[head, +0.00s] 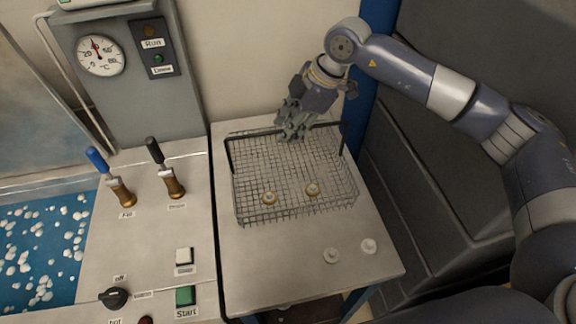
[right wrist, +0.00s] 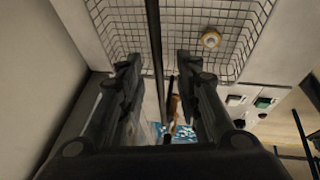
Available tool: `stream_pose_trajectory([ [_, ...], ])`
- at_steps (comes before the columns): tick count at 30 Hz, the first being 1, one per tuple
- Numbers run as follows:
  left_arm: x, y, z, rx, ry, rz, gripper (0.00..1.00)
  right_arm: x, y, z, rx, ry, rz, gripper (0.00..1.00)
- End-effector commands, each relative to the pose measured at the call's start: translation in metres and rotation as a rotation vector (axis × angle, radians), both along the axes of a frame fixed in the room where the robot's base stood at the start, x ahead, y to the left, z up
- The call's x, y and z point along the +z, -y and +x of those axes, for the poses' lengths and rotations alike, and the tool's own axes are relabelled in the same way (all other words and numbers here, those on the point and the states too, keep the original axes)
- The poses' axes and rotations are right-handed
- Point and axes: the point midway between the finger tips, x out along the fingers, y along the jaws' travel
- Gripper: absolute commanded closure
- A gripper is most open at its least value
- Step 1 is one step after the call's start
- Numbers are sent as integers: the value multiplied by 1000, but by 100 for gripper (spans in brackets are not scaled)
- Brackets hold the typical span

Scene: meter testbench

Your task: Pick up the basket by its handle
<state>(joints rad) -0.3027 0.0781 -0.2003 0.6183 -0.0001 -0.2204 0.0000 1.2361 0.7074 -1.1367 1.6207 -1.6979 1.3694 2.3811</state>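The wire mesh basket (head: 296,185) stands on the light bench top. Its dark handle (head: 250,134) rises above the mesh and crosses its back part. My right gripper (head: 290,132) is at the middle of the handle bar. In the right wrist view its two fingers (right wrist: 160,75) are spread apart. The handle bar (right wrist: 154,45) runs between them, with gaps on both sides. My left gripper does not show.
Two pale round pieces (head: 331,255) (head: 369,246) lie in front of the basket. On the left are a control panel with levers (head: 174,183), a green start button (head: 186,296) and a gauge (head: 100,55). A blue post (head: 372,75) stands behind at the right.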

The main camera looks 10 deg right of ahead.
Motion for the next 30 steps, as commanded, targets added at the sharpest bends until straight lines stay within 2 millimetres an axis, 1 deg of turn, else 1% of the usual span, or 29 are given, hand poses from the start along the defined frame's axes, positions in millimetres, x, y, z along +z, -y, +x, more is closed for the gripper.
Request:
stream_pose_trajectory([
  [1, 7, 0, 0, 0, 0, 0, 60, -4, -3, 1, 0, -3, 0, 69],
  [3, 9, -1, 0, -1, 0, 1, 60, -12, -6, 3, 0, -3, 0, 69],
  [6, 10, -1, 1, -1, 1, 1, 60, -19, -8, 4, 0, 1, 1, 69],
  [13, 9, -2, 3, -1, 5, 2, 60, -21, -9, 5, 0, 1, 1, 69],
  [14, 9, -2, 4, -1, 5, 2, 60, -21, -9, 5, 0, 1, 1, 76],
  [15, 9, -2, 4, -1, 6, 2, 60, -20, -9, 5, 0, 1, 1, 85],
  [17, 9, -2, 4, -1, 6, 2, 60, -20, -9, 5, 0, 1, 1, 98],
  [18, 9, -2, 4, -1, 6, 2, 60, -20, -9, 5, 0, 1, 1, 100],
  [30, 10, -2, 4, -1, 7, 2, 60, -18, -9, 5, 0, 4, 3, 100],
])
